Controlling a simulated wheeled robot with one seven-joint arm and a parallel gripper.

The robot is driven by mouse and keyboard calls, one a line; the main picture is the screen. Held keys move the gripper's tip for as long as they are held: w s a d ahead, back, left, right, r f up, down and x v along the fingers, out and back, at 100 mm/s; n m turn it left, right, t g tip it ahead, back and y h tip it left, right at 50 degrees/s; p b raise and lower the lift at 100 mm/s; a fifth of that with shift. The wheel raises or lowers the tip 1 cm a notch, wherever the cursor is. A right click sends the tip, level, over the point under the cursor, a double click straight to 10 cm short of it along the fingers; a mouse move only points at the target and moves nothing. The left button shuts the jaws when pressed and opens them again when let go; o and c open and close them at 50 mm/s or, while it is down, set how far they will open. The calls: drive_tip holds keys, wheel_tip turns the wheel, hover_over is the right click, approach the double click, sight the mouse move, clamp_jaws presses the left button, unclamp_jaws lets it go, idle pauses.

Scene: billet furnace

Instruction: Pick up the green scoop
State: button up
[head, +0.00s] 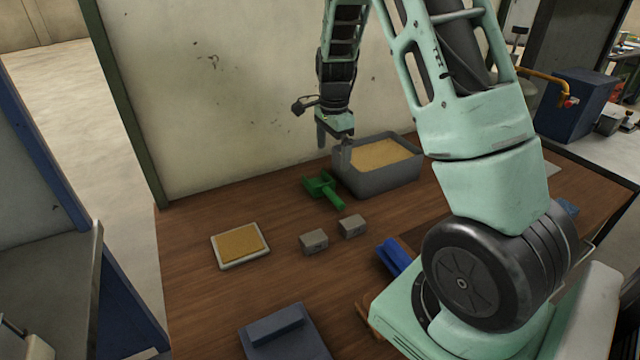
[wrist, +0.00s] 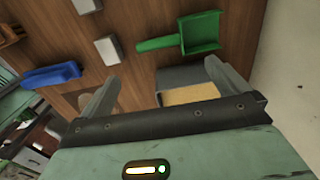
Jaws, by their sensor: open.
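The green scoop (head: 324,188) lies on the wooden table, just left of the grey bin, with its handle toward the front right. It also shows whole in the wrist view (wrist: 185,36), beyond the fingertips. My gripper (head: 334,150) hangs above the table at the bin's left rim, higher than the scoop and behind it in the head view. In the wrist view its two fingers (wrist: 155,82) stand wide apart with nothing held between them. The scoop is apart from the fingers.
The grey bin (head: 385,183) of tan material stands right beside the scoop. Two small grey blocks (head: 314,241) and a tray with a tan slab (head: 241,262) are in front. A blue object (head: 392,257) lies near my base. The wall (head: 240,100) rises behind the table.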

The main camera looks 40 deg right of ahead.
drive_tip(key=p, duration=0.2)
hover_over(333, 194)
drive_tip(key=f, duration=0.9)
drive_tip(key=shift+w+a+f, duration=0.1)
drive_tip(key=shift+a+f, duration=0.1)
drive_tip(key=shift+d+f+p, duration=0.15)
drive_tip(key=shift+f+p, duration=0.4)
drive_tip(key=shift+f, duration=0.8)
drive_tip(key=shift+d+f+p, duration=0.1)
drive_tip(key=shift+f+p, duration=0.4)
drive_tip(key=shift+f, duration=0.8)
drive_tip(key=c, duration=0.8)
